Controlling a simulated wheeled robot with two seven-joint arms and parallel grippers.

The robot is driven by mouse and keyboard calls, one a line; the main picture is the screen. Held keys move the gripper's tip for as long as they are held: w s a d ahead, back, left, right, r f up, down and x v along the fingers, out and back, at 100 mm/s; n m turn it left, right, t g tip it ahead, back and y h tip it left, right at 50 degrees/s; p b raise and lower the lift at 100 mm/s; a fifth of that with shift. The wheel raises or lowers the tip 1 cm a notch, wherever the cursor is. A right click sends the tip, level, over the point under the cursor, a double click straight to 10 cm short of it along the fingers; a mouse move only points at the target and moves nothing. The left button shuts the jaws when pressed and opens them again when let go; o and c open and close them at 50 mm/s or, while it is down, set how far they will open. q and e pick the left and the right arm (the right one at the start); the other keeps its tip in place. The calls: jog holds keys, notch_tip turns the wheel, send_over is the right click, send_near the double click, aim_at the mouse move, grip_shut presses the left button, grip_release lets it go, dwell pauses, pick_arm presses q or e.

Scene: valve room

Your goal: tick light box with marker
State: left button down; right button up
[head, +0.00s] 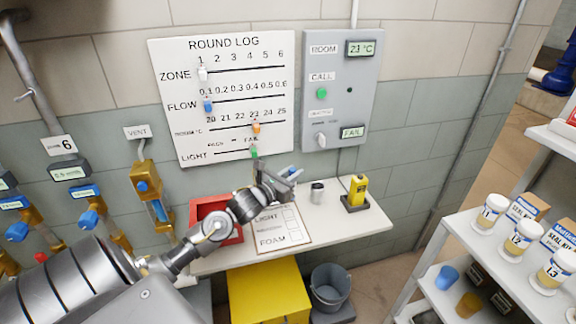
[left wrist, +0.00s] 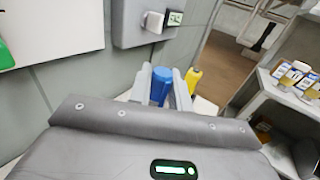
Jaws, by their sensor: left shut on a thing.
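My left gripper (head: 289,176) is above the back of the white shelf table, over the checklist (head: 268,240) with the printed words LIGHT and FOAM. The light box (head: 289,213) is a small square at the right of the LIGHT line; I cannot make out any mark in it. In the left wrist view my left gripper (left wrist: 162,88) is shut on a blue marker (left wrist: 160,82), held between its two fingers. The marker's tip is hidden, and it is mostly hidden in the head view. My right gripper is out of view.
A red tray (head: 198,208) lies left of the checklist, partly behind my left arm. A grey cup (head: 317,193) and a yellow device (head: 357,189) stand to its right. The ROUND LOG board (head: 225,130) and a grey panel (head: 342,85) hang on the wall behind.

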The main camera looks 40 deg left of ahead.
pick_arm(q)
notch_tip(320, 180, down, 7)
jog(key=w+a+y+b, duration=0.1)
jog(key=a+b, duration=0.1)
jog(key=b, duration=0.3)
jog(key=shift+a+f+n+b, duration=0.15)
jog(key=shift+a+n+b, duration=0.15)
jog(key=shift+n, duration=0.1)
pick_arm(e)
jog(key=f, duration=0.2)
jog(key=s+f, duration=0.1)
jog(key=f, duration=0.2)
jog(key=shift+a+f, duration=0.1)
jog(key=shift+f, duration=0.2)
pick_arm(q)
jog(key=shift+f+b, duration=0.5)
jog(key=shift+f, duration=0.1)
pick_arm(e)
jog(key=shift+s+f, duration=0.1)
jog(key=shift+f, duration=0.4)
pick_arm(q)
jog(key=shift+d, duration=0.15)
jog(key=shift+d, duration=0.35)
jog(key=shift+d, duration=0.1)
